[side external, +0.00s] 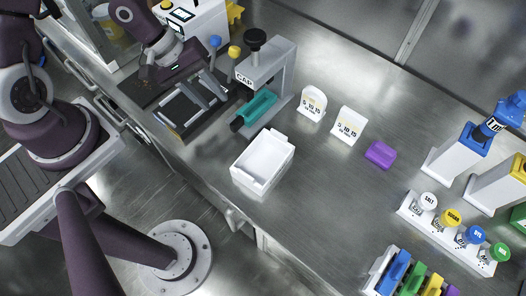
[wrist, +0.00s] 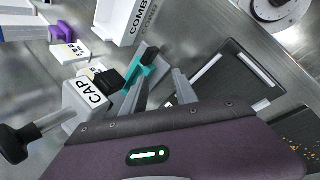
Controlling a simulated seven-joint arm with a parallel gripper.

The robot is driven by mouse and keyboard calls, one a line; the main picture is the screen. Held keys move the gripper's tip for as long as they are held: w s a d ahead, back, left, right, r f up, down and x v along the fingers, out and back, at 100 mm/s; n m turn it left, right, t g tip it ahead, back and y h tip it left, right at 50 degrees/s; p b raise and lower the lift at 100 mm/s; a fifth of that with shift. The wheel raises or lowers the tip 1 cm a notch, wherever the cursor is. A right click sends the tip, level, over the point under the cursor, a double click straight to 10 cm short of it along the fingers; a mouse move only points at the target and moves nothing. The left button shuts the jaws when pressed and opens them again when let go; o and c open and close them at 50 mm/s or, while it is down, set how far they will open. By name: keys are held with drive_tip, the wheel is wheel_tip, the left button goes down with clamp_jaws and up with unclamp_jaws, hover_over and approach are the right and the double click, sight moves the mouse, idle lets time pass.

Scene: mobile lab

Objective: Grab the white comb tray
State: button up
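The white comb tray (side external: 247,176) is an open-topped rectangular box on the steel bench, near its front edge, and looks empty. In the wrist view the tray (wrist: 128,28) is at the top, marked "COMB" and cut off by the frame edge. My gripper (side external: 208,92) is left of the tray in the side view, apart from it, over a black board. In the wrist view my gripper (wrist: 167,62) shows two grey fingers spread apart with nothing held between them.
The CAP stand (side external: 270,72) with a teal piece (side external: 259,106) stands between my gripper and the tray. Two white label cards (side external: 347,125) and a purple block (side external: 381,154) are beyond the tray. A rack of labelled jars (side external: 446,233) is at right.

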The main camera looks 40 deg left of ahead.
sight(238, 169)
drive_tip(key=s+d+f+n+h, duration=0.1)
drive_tip(key=d, duration=0.1)
drive_tip(key=s+d+f+n+g+h, duration=0.1)
drive_tip(key=s+d+n+h, duration=0.1)
drive_tip(key=s+d+f+n+h, duration=0.1)
drive_tip(key=d+h, duration=0.1)
drive_tip(key=shift+s+d+n, duration=0.15)
drive_tip(key=shift+s+n, duration=0.25)
drive_tip(key=s+d+n+h, duration=0.2)
drive_tip(key=n+h, duration=0.1)
drive_tip(key=shift+s+d+g, duration=0.3)
drive_tip(key=shift+s, duration=0.1)
drive_tip(key=shift+s+d+r+n+h, duration=0.1)
drive_tip(key=shift+s+d+n+h, duration=0.2)
drive_tip(key=shift+n, duration=0.2)
drive_tip(key=x, duration=0.7)
drive_tip(key=shift+r, duration=0.25)
clamp_jaws()
